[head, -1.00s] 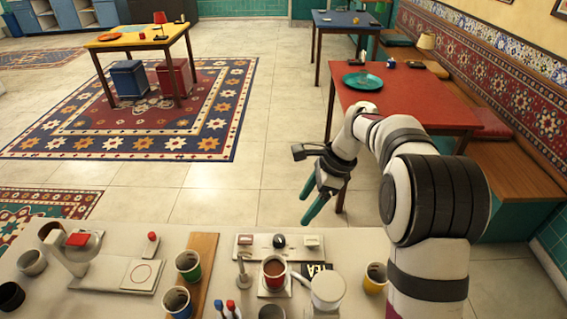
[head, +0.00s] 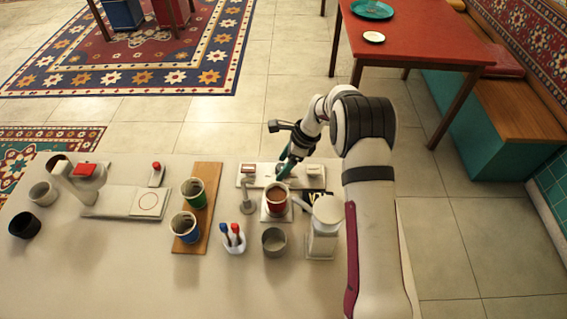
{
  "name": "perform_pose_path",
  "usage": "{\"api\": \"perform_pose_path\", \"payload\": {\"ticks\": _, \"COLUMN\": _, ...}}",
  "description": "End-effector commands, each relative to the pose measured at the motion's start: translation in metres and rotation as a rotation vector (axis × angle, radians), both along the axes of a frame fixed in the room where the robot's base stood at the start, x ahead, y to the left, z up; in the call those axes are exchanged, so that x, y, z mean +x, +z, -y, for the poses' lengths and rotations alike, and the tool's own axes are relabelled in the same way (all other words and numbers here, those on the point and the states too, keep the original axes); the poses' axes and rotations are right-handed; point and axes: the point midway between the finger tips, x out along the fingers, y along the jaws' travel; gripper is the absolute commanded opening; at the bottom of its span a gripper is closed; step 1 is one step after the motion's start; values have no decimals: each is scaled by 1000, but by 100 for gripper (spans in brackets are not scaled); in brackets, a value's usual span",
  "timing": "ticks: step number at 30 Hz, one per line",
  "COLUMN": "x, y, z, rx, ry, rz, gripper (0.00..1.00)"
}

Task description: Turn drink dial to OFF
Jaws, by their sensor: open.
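The drink dial's white panel (head: 245,182) lies at the back of the counter with a small label block at each end. The dark dial in its middle is mostly hidden by my gripper, so its setting cannot be read. My gripper (head: 284,171), with teal fingers, points down at the panel's middle, at or just above the dial. It looks open; I cannot tell whether the fingers touch the dial.
A red cup (head: 268,205) of brown drink stands on a white base just in front of the panel. Green and blue cups stand on a wooden board (head: 208,175).

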Motion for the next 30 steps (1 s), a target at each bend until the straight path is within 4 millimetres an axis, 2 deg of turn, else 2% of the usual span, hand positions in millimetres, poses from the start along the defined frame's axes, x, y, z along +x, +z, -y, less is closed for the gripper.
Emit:
{"api": "perform_pose_path", "payload": {"ticks": 5, "x": 0, "y": 0, "z": 0, "rx": 0, "ry": 0, "rz": 0, "gripper": 75}}
{"api": "perform_pose_path", "payload": {"ticks": 6, "x": 0, "y": 0, "z": 0, "rx": 0, "ry": 0, "rz": 0, "gripper": 71}}
{"api": "perform_pose_path", "payload": {"ticks": 18, "x": 0, "y": 0, "z": 0, "rx": 0, "ry": 1, "rz": 0, "gripper": 0}}
{"api": "perform_pose_path", "payload": {"ticks": 30, "x": 1, "y": 0, "z": 0, "rx": -1, "ry": 66, "rz": -1, "gripper": 0}}
